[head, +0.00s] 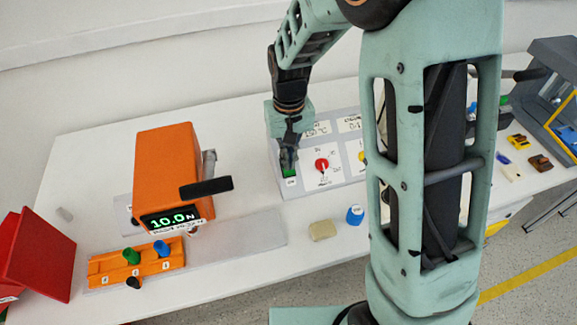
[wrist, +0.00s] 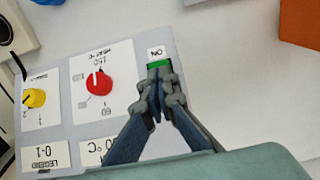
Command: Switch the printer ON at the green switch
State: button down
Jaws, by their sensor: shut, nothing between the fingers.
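The green switch (head: 289,172) is at the left end of a grey control panel (head: 349,190) on the table. In the wrist view the green switch (wrist: 159,64) shows partly, just beyond my fingertips, next to a white label reading ON. My gripper (head: 288,160) points down over the switch. In the wrist view my gripper (wrist: 160,92) is shut and empty, with its fingers covering part of the switch. I cannot tell whether the tips touch it. The switch's position, on or off, is hard to read.
A red knob (wrist: 98,87) and a yellow knob (wrist: 34,98) sit beside the switch on the panel. An orange device (head: 164,165) with a lit display stands to the left. A beige block (head: 322,231) and a blue cap (head: 355,215) lie in front.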

jog(key=shift+f, duration=0.35)
notch_tip(320, 180, up, 7)
jog(key=p, duration=0.4)
jog(key=shift+p, duration=0.3)
dwell(0.7)
